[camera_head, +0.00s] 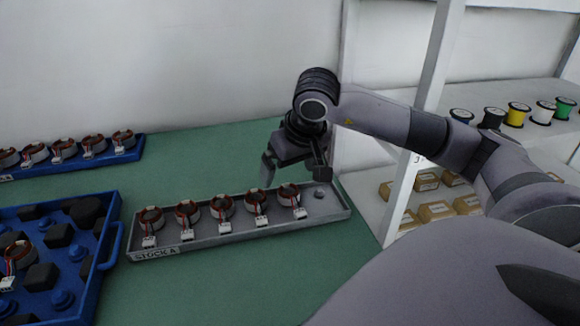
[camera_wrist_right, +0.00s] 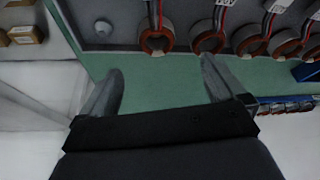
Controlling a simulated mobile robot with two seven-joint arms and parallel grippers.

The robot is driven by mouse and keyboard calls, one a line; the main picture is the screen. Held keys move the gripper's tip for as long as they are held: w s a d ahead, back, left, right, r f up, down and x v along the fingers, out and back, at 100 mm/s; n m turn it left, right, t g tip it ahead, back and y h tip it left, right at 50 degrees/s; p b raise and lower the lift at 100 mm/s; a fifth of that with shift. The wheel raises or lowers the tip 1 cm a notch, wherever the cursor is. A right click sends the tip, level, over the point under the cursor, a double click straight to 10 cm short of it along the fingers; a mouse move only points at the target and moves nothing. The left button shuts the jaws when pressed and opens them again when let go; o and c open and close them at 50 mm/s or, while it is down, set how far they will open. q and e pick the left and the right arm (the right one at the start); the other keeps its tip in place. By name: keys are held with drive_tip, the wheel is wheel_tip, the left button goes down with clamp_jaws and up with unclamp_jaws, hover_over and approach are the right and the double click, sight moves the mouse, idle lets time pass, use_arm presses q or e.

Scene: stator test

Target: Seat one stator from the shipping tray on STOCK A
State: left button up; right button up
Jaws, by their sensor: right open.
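The grey STOCK A tray (camera_head: 190,244) lies on the green table with several copper-wound stators seated in a row. A bare peg (camera_head: 319,193) shows at its right end, and it also shows in the right wrist view (camera_wrist_right: 103,28). The stator beside that peg (camera_head: 290,194) also shows in the wrist view (camera_wrist_right: 157,40). My right gripper (camera_head: 294,175) is open and empty, just behind the tray's right end; its spread fingers (camera_wrist_right: 162,72) have only green table between them. A blue tray (camera_head: 113,240) at front left holds a stator (camera_head: 18,256); the frame cuts it off. My left gripper is out of view.
Another blue tray (camera_head: 132,154) with several stators stands at back left. A white shelf unit (camera_head: 398,190) with wire spools (camera_head: 518,114) and small cardboard boxes (camera_head: 436,210) stands at the right. Green table (camera_head: 200,160) is clear behind the STOCK A tray.

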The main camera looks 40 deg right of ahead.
drive_tip(key=shift+r, duration=0.3)
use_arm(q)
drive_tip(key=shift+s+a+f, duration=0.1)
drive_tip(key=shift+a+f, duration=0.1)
use_arm(e)
drive_tip(key=v, duration=0.6)
drive_tip(key=shift+s+r, duration=0.25)
drive_tip(key=shift+s, duration=0.05)
